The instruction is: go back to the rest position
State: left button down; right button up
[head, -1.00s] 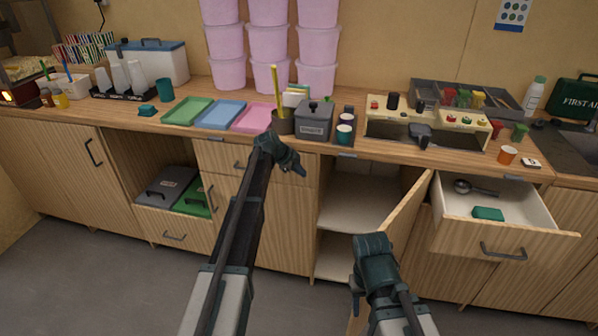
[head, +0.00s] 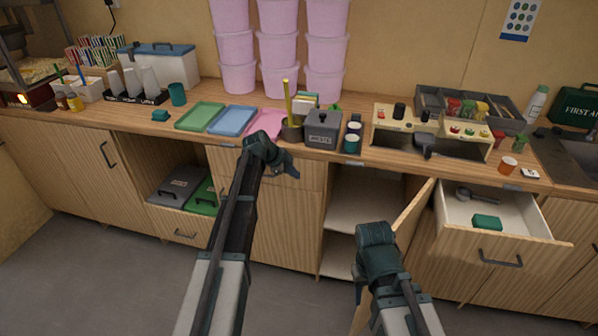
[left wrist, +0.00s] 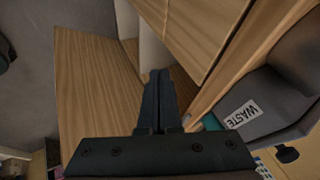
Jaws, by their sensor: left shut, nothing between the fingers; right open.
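My left gripper (head: 290,171) is in front of the counter's edge, near the closed drawer front below the pink tray. In the left wrist view its fingers (left wrist: 160,92) are together with nothing between them. My right gripper (head: 360,285) is low, in front of the open cupboard; its fingers are mostly hidden behind its own body in the head view. Neither gripper is seen touching anything.
An open cupboard door (head: 408,220) stands out beside my right arm. To its right, an open drawer (head: 505,245) holds a ladle and a green block. The counter carries trays (head: 233,120), a grey waste bin (head: 322,130) and stacked pink tubs (head: 280,48). Floor in front is clear.

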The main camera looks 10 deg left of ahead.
pick_arm(q)
jog(key=s+d+f+n+g, duration=0.1)
jog(key=s+d+n+g, duration=0.15)
jog(key=s+d, duration=0.65)
jog(key=s+d+n+g+y+p, duration=0.1)
jog(key=s+d+n+y, duration=0.1)
jog(key=s, duration=0.7)
jog(key=s+d+n+g+y, duration=0.1)
jog(key=s+d+n+y, duration=0.1)
jog(key=s+n, duration=0.3)
jog(key=s+d+n+g+y+p, duration=0.1)
jog(key=s+d+n+y, duration=0.1)
jog(key=s, duration=1.2)
jog(key=shift+d+f+n+g+p, duration=0.2)
jog(key=shift+d+n+g+p, duration=0.15)
jog(key=shift+d+n, duration=0.4)
